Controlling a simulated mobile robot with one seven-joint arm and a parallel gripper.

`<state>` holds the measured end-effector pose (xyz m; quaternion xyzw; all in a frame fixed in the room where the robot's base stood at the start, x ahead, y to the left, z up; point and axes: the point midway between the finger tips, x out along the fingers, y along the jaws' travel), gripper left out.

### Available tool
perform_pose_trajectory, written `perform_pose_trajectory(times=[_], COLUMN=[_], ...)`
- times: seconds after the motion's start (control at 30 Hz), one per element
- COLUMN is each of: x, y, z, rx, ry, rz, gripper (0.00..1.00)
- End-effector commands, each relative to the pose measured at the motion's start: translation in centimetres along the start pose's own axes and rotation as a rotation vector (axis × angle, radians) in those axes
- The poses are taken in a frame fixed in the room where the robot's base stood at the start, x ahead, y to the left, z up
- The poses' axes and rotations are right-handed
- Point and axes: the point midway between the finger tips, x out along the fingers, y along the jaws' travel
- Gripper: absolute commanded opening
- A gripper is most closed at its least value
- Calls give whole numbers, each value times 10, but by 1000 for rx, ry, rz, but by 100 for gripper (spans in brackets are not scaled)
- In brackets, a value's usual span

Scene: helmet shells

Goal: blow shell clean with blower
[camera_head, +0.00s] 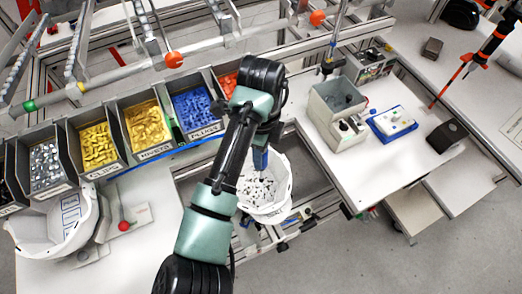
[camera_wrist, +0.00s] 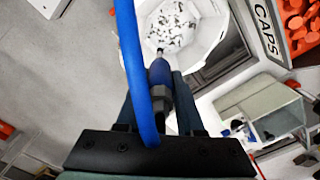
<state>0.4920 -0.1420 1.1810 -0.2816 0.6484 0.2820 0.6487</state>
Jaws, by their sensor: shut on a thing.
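My gripper (camera_wrist: 158,100) is shut on a blue blower (camera_wrist: 158,72) with a dark nozzle end. A blue hose (camera_wrist: 133,60) runs up past it in the wrist view.
A red-knobbed fixture (camera_head: 124,226) is beside the shell. A grey box device (camera_head: 338,112) stands on the right table. Overhead rails cross the back.

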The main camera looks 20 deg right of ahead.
Motion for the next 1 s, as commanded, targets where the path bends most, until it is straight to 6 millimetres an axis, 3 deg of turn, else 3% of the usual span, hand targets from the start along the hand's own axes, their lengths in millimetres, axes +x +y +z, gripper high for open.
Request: perform_pose_trajectory(times=[1.0], x=[0], y=[18], z=[18], rx=[-1], ry=[0], rz=[0], gripper=[0])
